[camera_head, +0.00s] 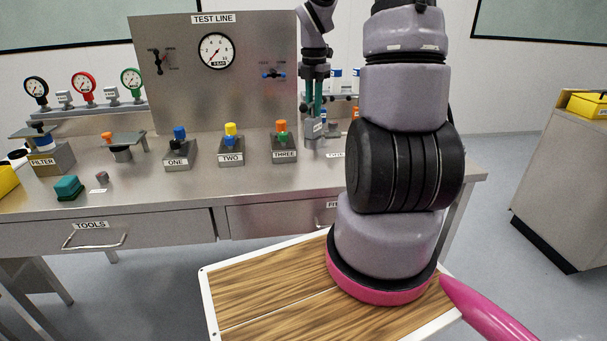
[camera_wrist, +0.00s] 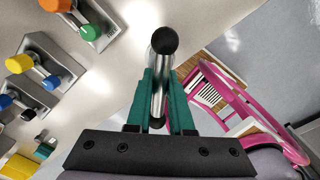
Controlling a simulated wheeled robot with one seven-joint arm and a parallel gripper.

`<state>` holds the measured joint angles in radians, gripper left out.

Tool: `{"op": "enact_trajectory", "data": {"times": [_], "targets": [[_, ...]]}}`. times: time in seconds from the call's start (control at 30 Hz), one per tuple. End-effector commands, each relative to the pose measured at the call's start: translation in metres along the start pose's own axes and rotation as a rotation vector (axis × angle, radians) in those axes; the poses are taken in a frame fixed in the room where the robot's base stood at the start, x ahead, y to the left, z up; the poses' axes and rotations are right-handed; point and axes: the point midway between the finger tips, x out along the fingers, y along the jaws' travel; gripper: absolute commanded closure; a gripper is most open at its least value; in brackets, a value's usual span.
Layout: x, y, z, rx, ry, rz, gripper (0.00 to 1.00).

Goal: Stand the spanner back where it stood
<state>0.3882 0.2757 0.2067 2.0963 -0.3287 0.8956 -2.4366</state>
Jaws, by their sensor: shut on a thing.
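The spanner shows in the wrist view as a steel bar (camera_wrist: 159,85) with a black ball at its end. My gripper (camera_wrist: 161,78) is shut on it, with one teal finger on each side. In the head view my gripper (camera_head: 317,100) points down over the bench, right of the block labelled THREE (camera_head: 284,150). A small grey labelled piece (camera_head: 312,128) shows at the fingertips there; I cannot tell whether it is part of the spanner. The spanner's lower part is hidden, so I cannot tell whether it touches the bench.
The steel bench (camera_head: 215,185) carries valve blocks ONE (camera_head: 177,157) and TWO (camera_head: 231,152), and the FILTER block (camera_head: 50,160). The TEST LINE panel (camera_head: 250,85) stands behind. A partly hidden label (camera_head: 335,155) lies right of THREE. Small bottles stand behind my gripper.

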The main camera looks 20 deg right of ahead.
Motion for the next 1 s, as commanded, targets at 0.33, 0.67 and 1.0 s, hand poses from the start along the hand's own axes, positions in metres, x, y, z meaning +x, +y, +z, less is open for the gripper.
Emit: {"op": "enact_trajectory", "data": {"times": [0.33,0.67,1.0], "targets": [[0.054,0.0,0.0,0.001,0.001,-0.001,1.0],[0.091,-0.001,-0.001,0.001,0.002,-0.003,1.0],[0.095,0.0,-0.001,0.002,0.0,0.0,1.0]]}}
